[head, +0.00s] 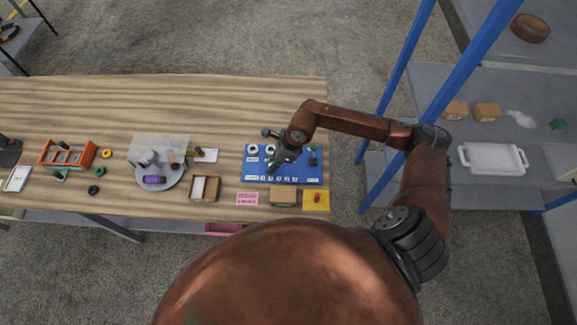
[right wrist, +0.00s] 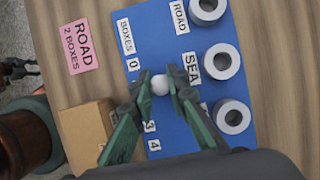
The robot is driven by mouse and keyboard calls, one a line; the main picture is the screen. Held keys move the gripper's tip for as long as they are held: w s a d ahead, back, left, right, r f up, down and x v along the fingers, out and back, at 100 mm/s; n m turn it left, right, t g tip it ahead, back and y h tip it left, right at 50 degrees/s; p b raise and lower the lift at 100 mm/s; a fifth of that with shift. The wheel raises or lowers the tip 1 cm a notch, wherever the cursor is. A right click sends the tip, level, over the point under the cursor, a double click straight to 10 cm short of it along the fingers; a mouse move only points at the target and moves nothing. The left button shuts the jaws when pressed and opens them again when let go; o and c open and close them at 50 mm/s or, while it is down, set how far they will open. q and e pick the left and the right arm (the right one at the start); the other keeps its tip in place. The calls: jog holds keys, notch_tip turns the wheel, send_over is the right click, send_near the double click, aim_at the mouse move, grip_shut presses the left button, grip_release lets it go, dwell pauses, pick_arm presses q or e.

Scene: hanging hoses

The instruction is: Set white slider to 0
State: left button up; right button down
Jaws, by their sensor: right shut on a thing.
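The blue panel (head: 254,178) lies near the right end of the table. The white slider (right wrist: 160,85) shows as a round white knob in the right wrist view. My right gripper (right wrist: 160,84) is shut on this knob, one finger on each side. The label 0 (right wrist: 132,64) is up and left of the knob, so the knob stands off from 0 toward the higher numbers. Labels 3 (right wrist: 148,127) and 4 (right wrist: 154,145) show lower down; the fingers hide those between. In the head view my right gripper (head: 277,163) covers the knob. My left gripper is not in view.
White-and-grey round knobs marked ROAD and SEA (right wrist: 221,62) stand close right of my fingers. A cardboard box (right wrist: 88,130) and a pink card (right wrist: 82,45) lie beside the panel. In the head view a blue rack post (head: 400,75) stands near my right arm.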

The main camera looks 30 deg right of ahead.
jog(key=w+a, duration=0.1)
jog(key=a, duration=0.1)
jog(key=shift+w+a+f+b, duration=0.1)
jog(key=shift+w+a+b, duration=0.2)
jog(key=shift+w+a, duration=0.2)
jog(key=shift+a, duration=0.1)
jog(key=c, duration=1.8)
grip_release()
jog(key=shift+w+a, duration=0.1)
jog(key=shift+c, duration=0.2)
jog(key=shift+r, duration=0.25)
jog(key=v, duration=1.1)
jog(key=shift+r, duration=0.35)
